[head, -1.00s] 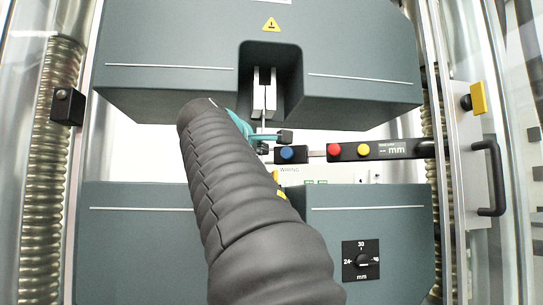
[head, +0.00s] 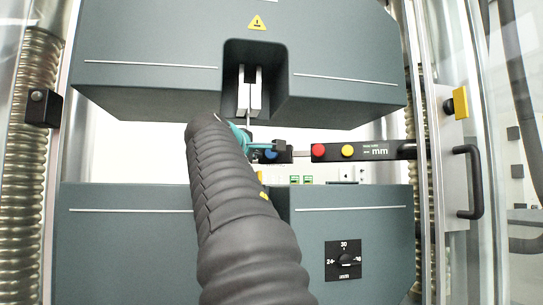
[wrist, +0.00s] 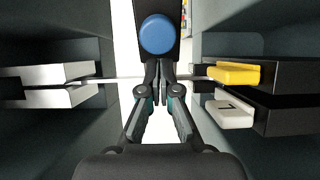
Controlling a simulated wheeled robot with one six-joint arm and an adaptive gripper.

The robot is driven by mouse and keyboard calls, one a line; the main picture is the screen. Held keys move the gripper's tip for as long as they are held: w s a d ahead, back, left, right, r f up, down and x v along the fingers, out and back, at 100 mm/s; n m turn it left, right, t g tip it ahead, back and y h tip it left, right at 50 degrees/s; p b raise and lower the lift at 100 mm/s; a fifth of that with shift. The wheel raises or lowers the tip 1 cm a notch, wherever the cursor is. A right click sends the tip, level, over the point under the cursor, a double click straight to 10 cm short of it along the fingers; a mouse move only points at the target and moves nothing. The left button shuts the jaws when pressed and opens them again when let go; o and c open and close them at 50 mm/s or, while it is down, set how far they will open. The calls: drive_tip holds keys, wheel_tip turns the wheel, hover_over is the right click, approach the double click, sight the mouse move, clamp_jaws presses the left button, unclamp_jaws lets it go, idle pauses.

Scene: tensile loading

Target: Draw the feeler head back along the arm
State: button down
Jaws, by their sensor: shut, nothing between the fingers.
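The feeler head, a black block (head: 287,157) with a blue button (head: 271,155), sits at the left end of the extensometer arm (head: 400,151). A short pale metal strip shows between the head and the black bar with its red and yellow buttons. My gripper (head: 280,147) is shut and empty, partly over the blue button in the head view. In the wrist view my gripper (wrist: 161,92) lies just below the feeler head (wrist: 160,68), with the blue button (wrist: 157,35) above the fingertips. Whether they touch is unclear. The thin specimen (wrist: 112,80) runs behind the fingers.
The upper grip jaws (head: 243,98) hang in the recess of the crosshead (head: 140,75). In the wrist view a yellow tab (wrist: 234,75) and a white numbered tab (wrist: 230,113) stand close right of the fingers. A dial (head: 345,260) is on the lower housing.

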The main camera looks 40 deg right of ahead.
drive_tip(key=s+d, duration=0.3)
drive_tip(key=s, duration=0.2)
drive_tip(key=shift+s, duration=0.15)
idle(2.6)
drive_tip(key=shift+w+a, duration=0.1)
drive_tip(key=shift+w, duration=0.2)
drive_tip(key=shift+w+a, duration=0.2)
drive_tip(key=shift+a, duration=0.05)
drive_tip(key=b+v, duration=0.2)
drive_tip(key=v, duration=0.6)
idle(0.7)
idle(0.4)
